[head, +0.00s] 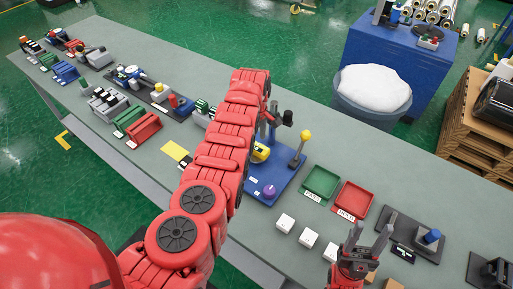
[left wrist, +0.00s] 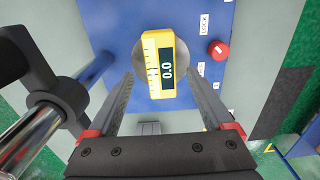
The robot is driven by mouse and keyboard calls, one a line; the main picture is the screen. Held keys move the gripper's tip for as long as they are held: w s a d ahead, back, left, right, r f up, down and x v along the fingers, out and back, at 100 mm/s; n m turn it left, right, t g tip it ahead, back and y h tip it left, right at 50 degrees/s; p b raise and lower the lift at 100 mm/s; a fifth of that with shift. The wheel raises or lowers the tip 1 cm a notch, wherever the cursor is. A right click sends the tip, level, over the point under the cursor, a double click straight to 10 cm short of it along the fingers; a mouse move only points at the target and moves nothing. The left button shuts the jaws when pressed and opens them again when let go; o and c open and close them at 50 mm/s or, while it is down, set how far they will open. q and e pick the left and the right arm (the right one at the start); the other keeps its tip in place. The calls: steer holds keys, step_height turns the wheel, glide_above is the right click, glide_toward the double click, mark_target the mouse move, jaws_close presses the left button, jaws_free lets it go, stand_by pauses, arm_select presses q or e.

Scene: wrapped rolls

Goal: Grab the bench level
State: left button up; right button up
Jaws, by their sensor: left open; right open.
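The bench level is a yellow block with a ruled scale and a dark display reading 0.0. In the left wrist view the bench level (left wrist: 152,64) sits on a round grey disc on a blue base. In the head view the bench level (head: 260,153) shows partly behind my left arm. My left gripper (left wrist: 160,80) is open, its fingers on either side of the level in the picture, pointing down at it; I cannot tell whether they touch it. In the head view my left arm largely hides that gripper. My right gripper (head: 368,238) is open and empty over the bench's front.
The blue base (head: 284,185) carries a yellow-knobbed lever (head: 304,138) and a purple knob (head: 269,192). A dark post with a chrome rod (left wrist: 50,100) stands close left of my left gripper. Green (head: 321,182) and red (head: 352,200) trays and white cubes (head: 285,222) lie nearby.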

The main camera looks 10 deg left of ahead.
mark_target(256, 146)
arm_select(q)
step_height(256, 146, down, 3)
steer(key=shift+s+d+f+b, duration=0.1)
steer(key=shift+s+b, duration=0.05)
steer(key=shift+b, duration=0.8)
steer(key=shift+c, duration=0.3)
jaws_close()
